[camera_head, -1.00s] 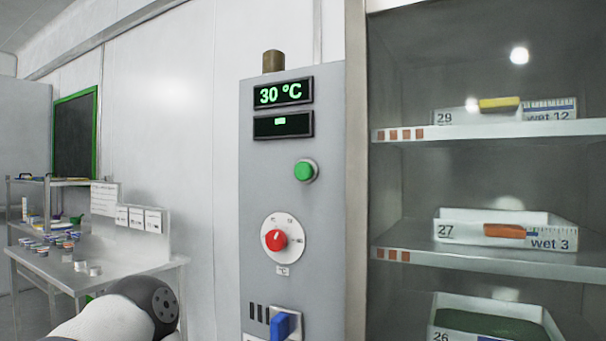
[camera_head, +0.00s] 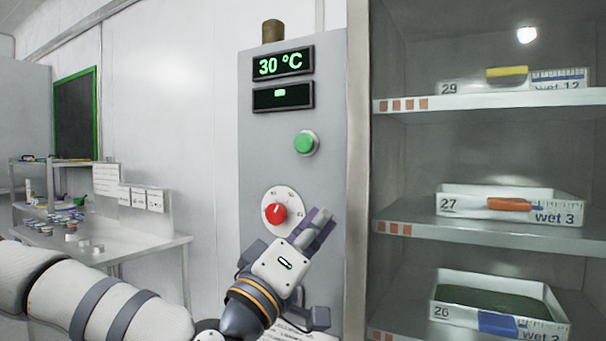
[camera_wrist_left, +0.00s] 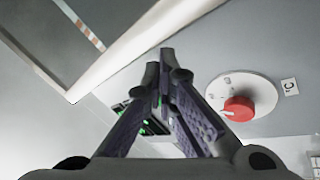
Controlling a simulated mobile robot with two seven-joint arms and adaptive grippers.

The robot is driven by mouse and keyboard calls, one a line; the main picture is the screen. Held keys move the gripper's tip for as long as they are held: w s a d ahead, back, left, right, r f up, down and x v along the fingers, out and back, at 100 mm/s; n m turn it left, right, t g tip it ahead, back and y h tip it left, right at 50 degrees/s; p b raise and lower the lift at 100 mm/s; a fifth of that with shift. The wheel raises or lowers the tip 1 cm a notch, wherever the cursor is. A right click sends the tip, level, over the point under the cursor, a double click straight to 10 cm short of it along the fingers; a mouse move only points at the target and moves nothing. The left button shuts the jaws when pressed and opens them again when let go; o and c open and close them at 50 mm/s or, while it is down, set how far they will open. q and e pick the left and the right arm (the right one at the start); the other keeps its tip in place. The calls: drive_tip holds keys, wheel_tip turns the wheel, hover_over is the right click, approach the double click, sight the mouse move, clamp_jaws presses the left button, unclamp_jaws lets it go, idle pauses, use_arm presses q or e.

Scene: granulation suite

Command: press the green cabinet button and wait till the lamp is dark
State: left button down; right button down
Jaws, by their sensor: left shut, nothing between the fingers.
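The green button (camera_head: 306,143) sits on the grey cabinet panel (camera_head: 330,185), below two dark displays. A brown cylindrical lamp (camera_head: 272,31) stands on top of the panel and shows no glow. My left gripper (camera_head: 318,224) is in front of the panel, below the button and just right of the red dial (camera_head: 275,213); its fingers point up and right. In the left wrist view the gripper (camera_wrist_left: 166,55) is shut and empty, with the red dial (camera_wrist_left: 238,108) to its right. Green patches show behind its fingers; I cannot tell whether one is the button. My right gripper is not in view.
The upper display (camera_head: 283,64) reads 30 °C; the lower display (camera_head: 283,96) shows a small green mark. Right of the panel is an open cabinet with shelves (camera_head: 480,101) and labelled trays. A table (camera_head: 150,248) with small jars stands at left.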

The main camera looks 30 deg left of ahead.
sight(288, 145)
use_arm(q)
drive_tip(key=s+a+r+n+t+y, duration=0.1)
drive_tip(key=s+a+r+n+y, duration=0.1)
drive_tip(key=r, duration=0.4)
drive_tip(key=s+a+r+n+t+y, duration=0.2)
drive_tip(key=s+a+r+n+y, duration=0.1)
drive_tip(key=a+r+y, duration=0.2)
drive_tip(key=shift+s+a+r+n+y, duration=0.15)
drive_tip(key=shift+a+r+n+y, duration=0.15)
drive_tip(key=shift+a+r, duration=0.2)
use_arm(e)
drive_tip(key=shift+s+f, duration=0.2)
use_arm(q)
drive_tip(key=shift+f, duration=0.1)
